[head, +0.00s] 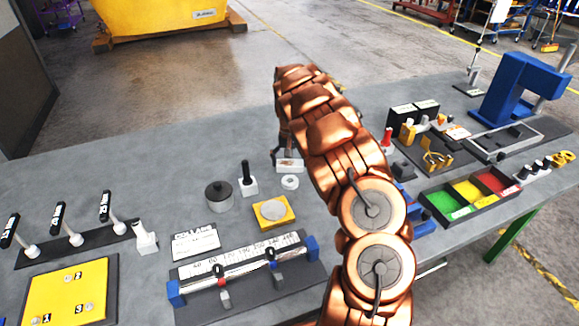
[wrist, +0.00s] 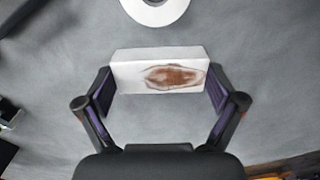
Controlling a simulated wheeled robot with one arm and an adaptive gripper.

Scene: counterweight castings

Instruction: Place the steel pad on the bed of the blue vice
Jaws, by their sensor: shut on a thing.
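In the wrist view my gripper (wrist: 161,84) is shut on a pale rectangular block with a rust-brown stain, which looks like the steel pad (wrist: 128,76). A finger presses on each short end. In the head view the pad (head: 289,166) shows just left of my arm, at or close above the grey table; I cannot tell if it touches. My arm hides most of the gripper there. A blue object (head: 418,214), possibly the blue vice, shows partly behind my arm on the right; its bed is not clearly visible.
A white ring (head: 290,182) lies just in front of the pad. Nearby are a dark round weight (head: 218,194), a yellow plate with a disc (head: 273,212) and a ruler fixture (head: 245,262). A tricolour tray (head: 468,196) and a blue press (head: 510,90) stand at right. The back left tabletop is clear.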

